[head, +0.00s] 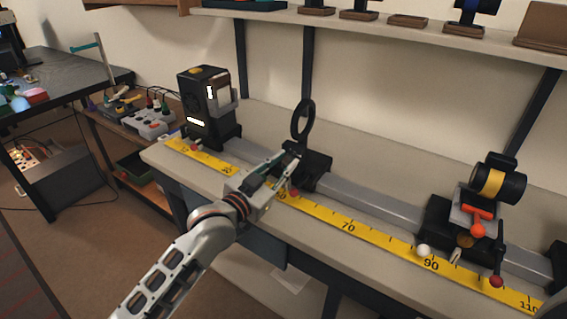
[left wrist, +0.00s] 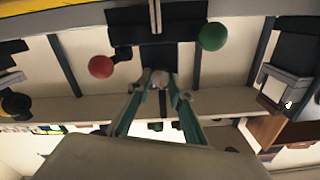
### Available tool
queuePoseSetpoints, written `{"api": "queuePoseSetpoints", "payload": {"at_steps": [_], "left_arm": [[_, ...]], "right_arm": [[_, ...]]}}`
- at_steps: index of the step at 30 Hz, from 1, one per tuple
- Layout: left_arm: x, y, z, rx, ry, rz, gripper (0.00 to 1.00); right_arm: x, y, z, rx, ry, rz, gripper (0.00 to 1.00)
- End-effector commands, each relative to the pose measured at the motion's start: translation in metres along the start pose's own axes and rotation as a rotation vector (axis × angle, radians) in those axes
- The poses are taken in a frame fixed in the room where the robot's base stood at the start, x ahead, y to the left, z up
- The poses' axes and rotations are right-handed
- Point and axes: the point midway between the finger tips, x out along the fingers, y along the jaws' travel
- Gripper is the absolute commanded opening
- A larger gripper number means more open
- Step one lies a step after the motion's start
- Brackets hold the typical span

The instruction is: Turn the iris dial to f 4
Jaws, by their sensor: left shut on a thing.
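A black ring (head: 303,119) stands upright on a dark carriage (head: 316,172) on the grey rail, at the middle of the head view. It may be the iris; I cannot read any f marks or make out a dial. My left gripper (head: 291,154) reaches the carriage from the front and is shut on a small pale knob. The knob shows between its fingertips in the left wrist view (left wrist: 160,78). A red ball knob (left wrist: 101,67) and a green ball knob (left wrist: 213,36) are on either side, apart from the fingers. My right gripper is not in view.
A black lamp box (head: 208,105) stands at the rail's left end. A carriage with a yellow-banded black cylinder (head: 497,181) and an orange lever (head: 478,224) is at the right. A yellow scale (head: 348,226) runs along the front. A shelf (head: 380,38) hangs above.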

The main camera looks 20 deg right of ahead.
Motion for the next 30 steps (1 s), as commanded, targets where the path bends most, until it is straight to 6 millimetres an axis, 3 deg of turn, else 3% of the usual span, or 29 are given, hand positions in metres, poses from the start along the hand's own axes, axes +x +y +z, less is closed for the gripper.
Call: {"api": "queuePoseSetpoints", "payload": {"at_steps": [18,30], "left_arm": [[0.0,0.0,-0.001,0.374,-0.001,0.0,0.0],[0.0,0.001,0.001,0.498,-0.001,0.0,0.0]], "right_arm": [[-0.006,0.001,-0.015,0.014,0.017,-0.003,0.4],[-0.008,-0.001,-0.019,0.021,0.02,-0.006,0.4]]}}
